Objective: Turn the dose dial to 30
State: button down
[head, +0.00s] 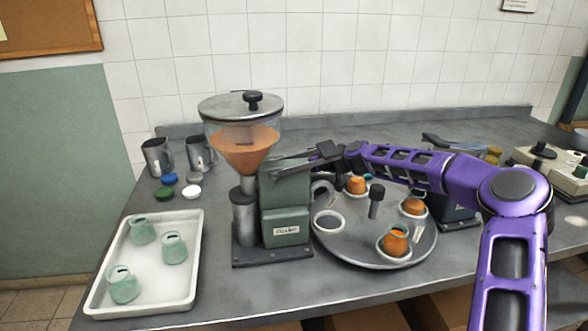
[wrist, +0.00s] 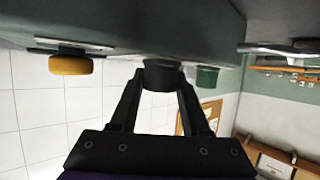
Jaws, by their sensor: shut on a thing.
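The dosing machine (head: 288,195) is a green-grey body with a label on its front and a clear hopper (head: 245,145) of orange contents. My gripper (head: 276,164) reaches it from the right, high on the body. In the wrist view my gripper (wrist: 160,80) is shut on a dark round knob (wrist: 162,74), apparently the dose dial, with one finger on each side. A yellow button (wrist: 71,65) and a green button (wrist: 207,77) flank it. No scale or number on the dial can be read, and my gripper hides it in the head view.
A white tray (head: 192,285) with 3 pale green jars stands at the left. A round turntable (head: 350,252) with orange-filled cups and a black post lies right of the machine, under my arm. Metal jugs (head: 157,157) and coloured lids (head: 192,192) stand behind the tray.

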jog(key=shift+a+m+t+h+b, duration=0.1)
jog(key=shift+m+t+h+b, duration=0.5)
jog(key=shift+m+t+h, duration=0.35)
jog(key=shift+m+t, duration=0.25)
jog(key=shift+m, duration=0.2)
jog(key=shift+c, duration=1.9)
grip_release()
jog(key=shift+d+r, duration=0.1)
jog(key=shift+d, duration=0.1)
jog(key=p+v, duration=0.1)
jog(key=v, duration=1.6)
jog(key=shift+s+r, duration=0.15)
jog(key=shift+r, duration=0.1)
jog(key=shift+a+h, duration=0.15)
jog(key=shift+h, duration=0.1)
